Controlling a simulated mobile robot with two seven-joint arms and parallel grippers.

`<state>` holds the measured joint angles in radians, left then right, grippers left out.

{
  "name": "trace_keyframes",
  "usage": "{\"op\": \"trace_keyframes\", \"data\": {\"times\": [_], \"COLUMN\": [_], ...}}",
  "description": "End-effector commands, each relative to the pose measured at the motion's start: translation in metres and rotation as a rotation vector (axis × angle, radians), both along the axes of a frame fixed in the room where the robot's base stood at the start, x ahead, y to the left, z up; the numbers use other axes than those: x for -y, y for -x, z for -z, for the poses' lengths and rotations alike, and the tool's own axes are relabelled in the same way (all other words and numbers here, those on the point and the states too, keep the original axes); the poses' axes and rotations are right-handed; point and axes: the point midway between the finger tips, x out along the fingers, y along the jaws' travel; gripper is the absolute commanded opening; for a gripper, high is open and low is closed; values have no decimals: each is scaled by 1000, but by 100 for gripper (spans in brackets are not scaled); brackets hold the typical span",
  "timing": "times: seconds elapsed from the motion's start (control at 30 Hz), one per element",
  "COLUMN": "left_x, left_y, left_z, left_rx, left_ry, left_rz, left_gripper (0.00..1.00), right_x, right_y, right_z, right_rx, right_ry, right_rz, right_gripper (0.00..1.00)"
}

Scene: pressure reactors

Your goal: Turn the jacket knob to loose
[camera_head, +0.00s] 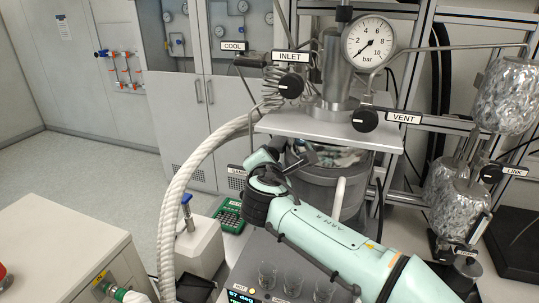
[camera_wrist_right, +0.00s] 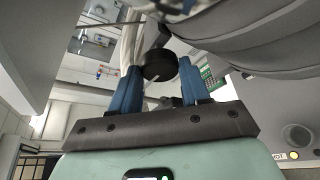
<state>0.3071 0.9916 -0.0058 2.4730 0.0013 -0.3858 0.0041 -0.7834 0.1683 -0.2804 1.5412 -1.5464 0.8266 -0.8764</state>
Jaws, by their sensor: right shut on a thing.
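My right arm reaches in from the lower right in the head view, and its gripper (camera_head: 301,159) is at the front upper left of the grey reactor vessel (camera_head: 325,186). In the right wrist view the gripper (camera_wrist_right: 159,78) has its blue fingers on both sides of a round black knob (camera_wrist_right: 158,65), shut on it. This seems to be the jacket knob. In the head view the knob is hidden by my wrist and gripper, and a small label (camera_head: 238,170) beside them is too small to read surely. My left gripper is not in view.
Above the vessel are the INLET knob (camera_head: 291,85), the VENT knob (camera_head: 365,120) and a pressure gauge (camera_head: 369,42). A thick white hose (camera_head: 175,205) curves down left of my wrist. Small glass vials (camera_head: 295,281) stand below my forearm. Foil-wrapped vessels (camera_head: 506,95) are at right.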

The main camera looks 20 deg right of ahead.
Motion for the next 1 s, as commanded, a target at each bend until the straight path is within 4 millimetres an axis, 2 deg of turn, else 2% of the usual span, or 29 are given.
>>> {"op": "trace_keyframes", "data": {"times": [0.2,0.73,0.77,0.8,1.0], "left_x": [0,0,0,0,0], "left_y": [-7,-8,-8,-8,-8], "left_z": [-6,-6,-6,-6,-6], "left_rx": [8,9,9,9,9], "left_ry": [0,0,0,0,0], "left_rz": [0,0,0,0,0], "left_gripper": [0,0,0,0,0], "right_x": [0,0,0,0,0], "right_y": [-1,0,0,0,0], "right_z": [-3,-1,-1,-1,-1], "right_rx": [-32,-45,-45,-45,-46], "right_ry": [55,74,74,74,73], "right_rz": [-1,-1,-1,-1,0], "right_gripper": [16,16,53,57,57]}}
